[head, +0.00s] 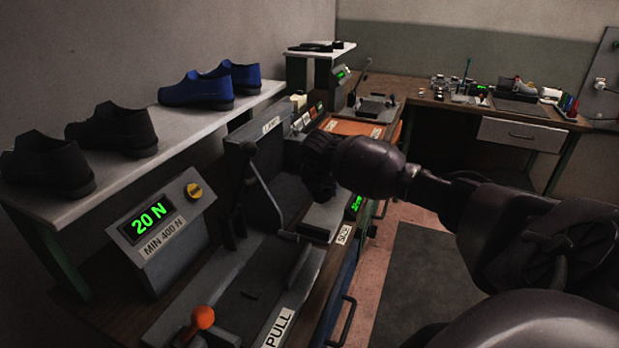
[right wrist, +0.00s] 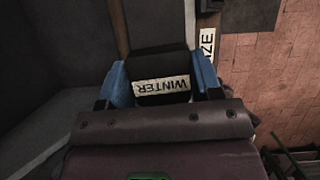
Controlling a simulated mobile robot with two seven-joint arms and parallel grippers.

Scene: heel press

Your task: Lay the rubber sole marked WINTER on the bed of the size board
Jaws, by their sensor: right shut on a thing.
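The black rubber sole (right wrist: 162,88) shows in the right wrist view, its white WINTER label upside down there. My right gripper (right wrist: 160,70) is shut on it, one blue finger on each side. In the head view my right arm reaches in from the right, and the dark hand (head: 320,165) hangs over the bench near a white SIZE label (head: 343,234). The sole cannot be made out there. The end of that label also shows in the right wrist view (right wrist: 208,45). The bed of the size board is largely hidden by the hand. My left gripper is out of view.
A shelf (head: 190,128) at the left holds black shoes (head: 112,130) and blue shoes (head: 197,90). Below it a display box (head: 155,225) reads 20 N, MIN 400 N. An orange-knobbed lever (head: 203,318) stands in front. A workbench (head: 440,98) runs along the back.

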